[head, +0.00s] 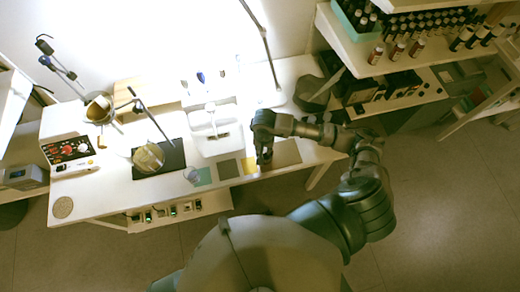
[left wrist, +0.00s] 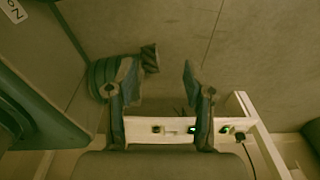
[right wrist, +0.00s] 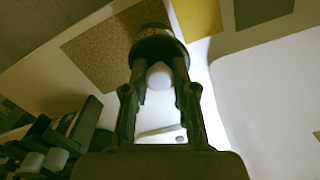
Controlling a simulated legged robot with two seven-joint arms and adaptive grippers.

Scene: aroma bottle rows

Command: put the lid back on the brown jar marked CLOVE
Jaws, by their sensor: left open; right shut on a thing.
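My right gripper (head: 265,153) is over the front right part of the white desk. In the right wrist view its fingers (right wrist: 160,68) are closed on a dark round thing (right wrist: 158,44) with a black rim. I cannot tell whether this is the CLOVE jar, its lid or both, and no marking is readable. A pale round shape (right wrist: 160,76) shows between the fingers. A speckled brown mat (right wrist: 100,48) lies beside or under the dark thing. My left gripper (left wrist: 162,78) is open and empty, with floor beyond it; it does not show in the head view.
The white desk (head: 110,195) holds a white tray (head: 212,145), a dark mat (head: 172,160), a lamp arm and a control box (head: 68,150). A small glass (head: 191,175) stands near the front edge. Shelves with several bottles (head: 398,50) stand at right. Open floor lies at lower right.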

